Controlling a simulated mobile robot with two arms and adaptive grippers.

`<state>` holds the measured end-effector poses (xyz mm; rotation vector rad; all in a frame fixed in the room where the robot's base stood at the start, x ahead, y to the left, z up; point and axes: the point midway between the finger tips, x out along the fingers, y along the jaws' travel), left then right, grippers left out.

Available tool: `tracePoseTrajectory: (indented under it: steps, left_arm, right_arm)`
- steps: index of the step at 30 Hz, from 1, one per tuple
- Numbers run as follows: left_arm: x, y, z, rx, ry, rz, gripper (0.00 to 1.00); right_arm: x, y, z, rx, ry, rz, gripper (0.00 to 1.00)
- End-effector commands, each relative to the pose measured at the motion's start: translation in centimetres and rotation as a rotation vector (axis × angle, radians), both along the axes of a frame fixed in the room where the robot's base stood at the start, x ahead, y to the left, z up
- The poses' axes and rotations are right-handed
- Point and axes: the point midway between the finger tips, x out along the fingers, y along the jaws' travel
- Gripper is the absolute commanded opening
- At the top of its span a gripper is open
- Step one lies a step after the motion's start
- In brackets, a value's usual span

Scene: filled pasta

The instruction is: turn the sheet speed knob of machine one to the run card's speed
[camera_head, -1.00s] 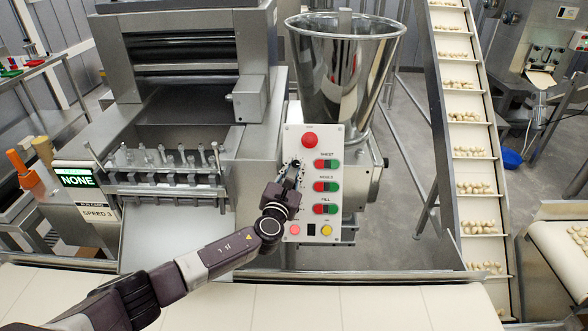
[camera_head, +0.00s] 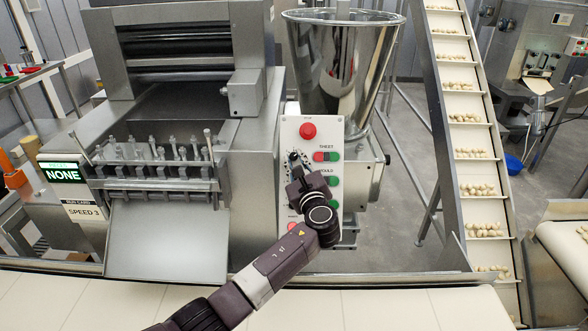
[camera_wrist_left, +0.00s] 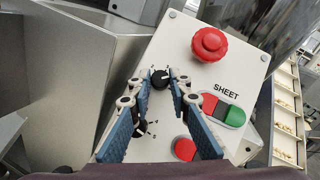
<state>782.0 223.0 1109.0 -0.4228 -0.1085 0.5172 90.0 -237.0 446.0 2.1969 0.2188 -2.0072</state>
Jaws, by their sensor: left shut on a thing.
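The sheet speed knob (camera_wrist_left: 160,79) is small, round and black, at the top left of the white control panel (camera_wrist_left: 182,50). My left gripper (camera_wrist_left: 162,82) is shut on it, with a blue-padded finger on either side. In the head view my left gripper (camera_head: 295,162) reaches the panel from below and mostly hides the knob. Dial marks around the knob are too small to read. The run card (camera_head: 84,211) on machine one (camera_head: 150,235) reads SPEED 3. My right gripper is not in view.
A red mushroom button (camera_wrist_left: 209,43) sits above the knob, and the red and green SHEET buttons (camera_wrist_left: 223,110) lie to its right. Another black knob (camera_wrist_left: 139,129) is just below. A display (camera_head: 63,174) reads NONE. A steel hopper (camera_head: 340,65) stands behind the panel.

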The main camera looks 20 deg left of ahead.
Motion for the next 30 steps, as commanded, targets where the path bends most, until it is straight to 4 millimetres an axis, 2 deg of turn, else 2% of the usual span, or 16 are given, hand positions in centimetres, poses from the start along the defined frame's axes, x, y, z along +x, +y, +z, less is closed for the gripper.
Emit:
tracePoseTrajectory:
  steps: [1,12,21,30]
  left_arm:
    - [0.1,-0.2,-0.5,-0.042,-0.009,0.024,0.0]
    - [0.3,-0.5,-0.1,-0.327,-0.091,0.21,0.0]
    - [0.4,-0.6,0.2,-0.532,-0.151,0.346,0.0]
    - [0.5,-0.5,0.4,-0.667,-0.189,0.436,0.0]
  right_arm:
    - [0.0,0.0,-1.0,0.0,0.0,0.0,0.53]
    - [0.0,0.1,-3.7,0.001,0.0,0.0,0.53]
    - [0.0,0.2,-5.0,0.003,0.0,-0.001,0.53]
    - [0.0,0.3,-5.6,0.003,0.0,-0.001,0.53]
